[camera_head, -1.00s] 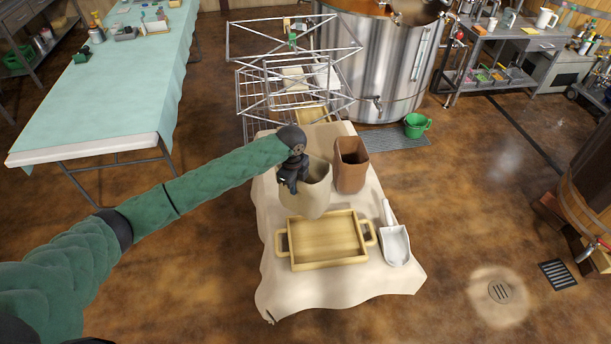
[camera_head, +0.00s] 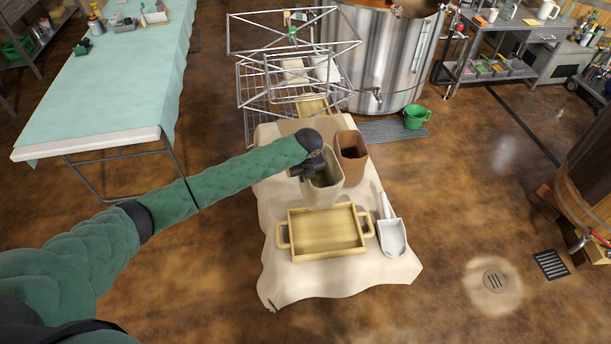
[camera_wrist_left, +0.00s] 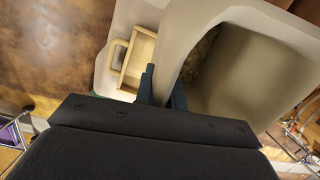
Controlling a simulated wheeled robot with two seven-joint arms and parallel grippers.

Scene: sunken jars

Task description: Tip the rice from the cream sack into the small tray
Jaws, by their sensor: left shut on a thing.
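The cream sack (camera_head: 322,196) is just behind the small tray, its opening showing dark inside. My left gripper (camera_head: 312,174) is shut on the sack's rim on the left side. In the left wrist view the fingers (camera_wrist_left: 161,88) pinch the wall of the sack (camera_wrist_left: 265,75), and a brownish grainy patch, likely rice (camera_wrist_left: 203,55), shows inside. The sack looks tilted; whether its base touches the table is hard to tell. The small wooden tray (camera_head: 327,232) has two handles and looks empty; part of it shows in the left wrist view (camera_wrist_left: 139,57). My right gripper is out of view.
A white scoop (camera_head: 392,236) lies right of the tray. All are on a cloth-covered table (camera_head: 290,282). A wire rack (camera_head: 262,90) and a steel vat (camera_head: 385,60) stand behind.

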